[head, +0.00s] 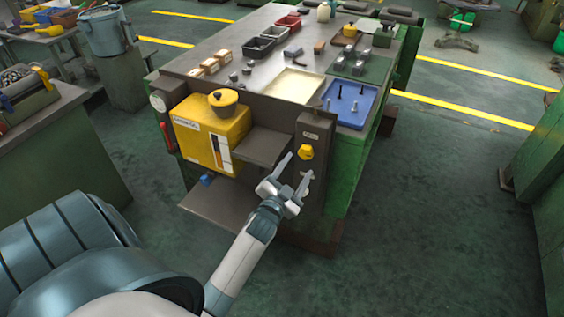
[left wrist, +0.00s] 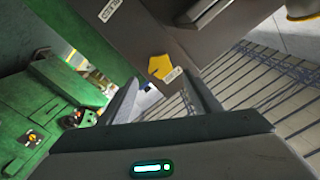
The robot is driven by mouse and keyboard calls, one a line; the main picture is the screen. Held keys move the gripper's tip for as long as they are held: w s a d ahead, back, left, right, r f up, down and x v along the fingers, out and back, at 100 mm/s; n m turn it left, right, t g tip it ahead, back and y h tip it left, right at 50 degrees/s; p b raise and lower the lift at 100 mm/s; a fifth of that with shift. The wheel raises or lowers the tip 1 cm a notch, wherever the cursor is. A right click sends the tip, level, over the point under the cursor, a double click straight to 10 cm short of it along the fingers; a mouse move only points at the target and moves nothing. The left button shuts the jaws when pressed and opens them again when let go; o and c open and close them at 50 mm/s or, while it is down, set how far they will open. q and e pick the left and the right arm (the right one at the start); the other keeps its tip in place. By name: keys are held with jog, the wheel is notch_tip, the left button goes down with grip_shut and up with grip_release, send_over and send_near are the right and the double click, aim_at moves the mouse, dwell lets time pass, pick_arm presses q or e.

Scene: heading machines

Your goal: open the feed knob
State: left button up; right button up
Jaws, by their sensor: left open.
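The feed knob (head: 306,152) is a small yellow knob on a dark upright panel (head: 312,128) at the right of the bench's near end. It also shows in the left wrist view (left wrist: 160,67), beyond and between the fingers. My left gripper (head: 295,168) is open and empty, just below and left of the knob in the head view, apart from it as far as I can tell. Its two fingers (left wrist: 162,98) show in the left wrist view with nothing between them. My right gripper is not in view.
A yellow box (head: 212,130) with a lid knob is left of the panel. A dark shelf (head: 262,146) juts out between them, and a lower plate (head: 212,208) sits below. A blue tray (head: 352,100) lies on the bench top.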

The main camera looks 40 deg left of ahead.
pick_arm(q)
jog(key=b+v, duration=0.2)
jog(key=v, duration=0.8)
jog(key=shift+s, duration=0.25)
jog(key=shift+d, duration=0.15)
jog(key=s+d+f+n+g+h, duration=0.1)
jog(key=s+d+f+g, duration=0.25)
jog(key=f, duration=1.15)
jog(key=s+d+f+g+h, duration=0.2)
jog(key=d+f+g, duration=0.15)
jog(key=f, duration=1.15)
jog(key=s+d+f+g, duration=0.4)
jog(key=s+f, duration=0.9)
jog(key=f, duration=0.3)
jog(key=s+f+g, duration=0.2)
jog(key=s+f, duration=0.4)
jog(key=s, duration=0.7)
jog(key=s+f+g+h, duration=0.1)
jog(key=s+f+g, duration=0.2)
jog(key=s, duration=1)
notch_tip(320, 180, down, 3)
jog(key=shift+d+r+n+g, duration=0.1)
jog(key=shift+d+n+g, duration=0.2)
jog(key=shift+d+n, duration=0.1)
jog(key=shift+w, duration=0.1)
